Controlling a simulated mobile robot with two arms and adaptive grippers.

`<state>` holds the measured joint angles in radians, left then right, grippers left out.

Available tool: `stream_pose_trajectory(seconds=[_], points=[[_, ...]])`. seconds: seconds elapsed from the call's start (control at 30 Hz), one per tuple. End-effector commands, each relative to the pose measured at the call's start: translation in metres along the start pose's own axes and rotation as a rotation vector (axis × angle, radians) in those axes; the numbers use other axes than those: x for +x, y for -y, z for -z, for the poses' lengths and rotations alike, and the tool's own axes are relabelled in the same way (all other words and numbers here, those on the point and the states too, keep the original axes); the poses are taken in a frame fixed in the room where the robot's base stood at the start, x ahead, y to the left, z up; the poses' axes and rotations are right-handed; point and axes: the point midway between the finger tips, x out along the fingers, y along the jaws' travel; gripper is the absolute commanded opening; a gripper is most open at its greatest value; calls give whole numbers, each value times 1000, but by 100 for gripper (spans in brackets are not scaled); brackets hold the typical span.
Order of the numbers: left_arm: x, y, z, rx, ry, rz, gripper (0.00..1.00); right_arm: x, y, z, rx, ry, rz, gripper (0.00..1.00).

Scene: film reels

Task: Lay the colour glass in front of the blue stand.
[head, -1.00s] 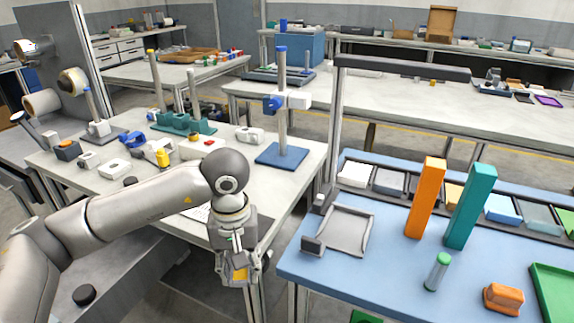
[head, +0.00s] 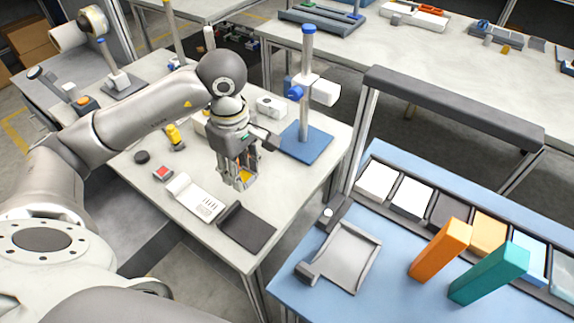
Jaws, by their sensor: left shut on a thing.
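The blue stand (head: 306,143) stands on the white table, with a blue base, a grey post with a blue cap, and a white and blue clamp. My left gripper (head: 240,182) points down over the table, to the left of the stand's base and nearer to me. It is shut on a small yellow-orange piece, which looks like the colour glass (head: 245,177). The fingers hide most of the glass. I cannot tell whether it touches the table. My right gripper is out of view.
A yellow bottle (head: 175,136) stands to the left. The blue table (head: 400,300) at right holds a grey tray (head: 345,258), an orange block (head: 440,250) and a teal block (head: 490,273).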

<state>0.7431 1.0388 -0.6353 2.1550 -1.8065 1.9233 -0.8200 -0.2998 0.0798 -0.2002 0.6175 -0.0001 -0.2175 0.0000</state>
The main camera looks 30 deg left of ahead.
Motion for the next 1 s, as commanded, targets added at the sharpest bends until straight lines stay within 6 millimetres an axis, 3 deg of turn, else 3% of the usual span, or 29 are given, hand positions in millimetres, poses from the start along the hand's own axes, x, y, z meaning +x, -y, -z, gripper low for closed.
stream_pose_trajectory(seconds=[0.37,0.5,0.7,1.0], points=[[32,-76,-11,3,3,2,19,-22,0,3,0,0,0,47],[59,-96,-12,2,2,5,19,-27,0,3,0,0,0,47],[82,-115,-14,3,1,1,19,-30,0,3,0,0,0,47],[105,-122,-15,4,2,7,19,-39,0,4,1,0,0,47]])
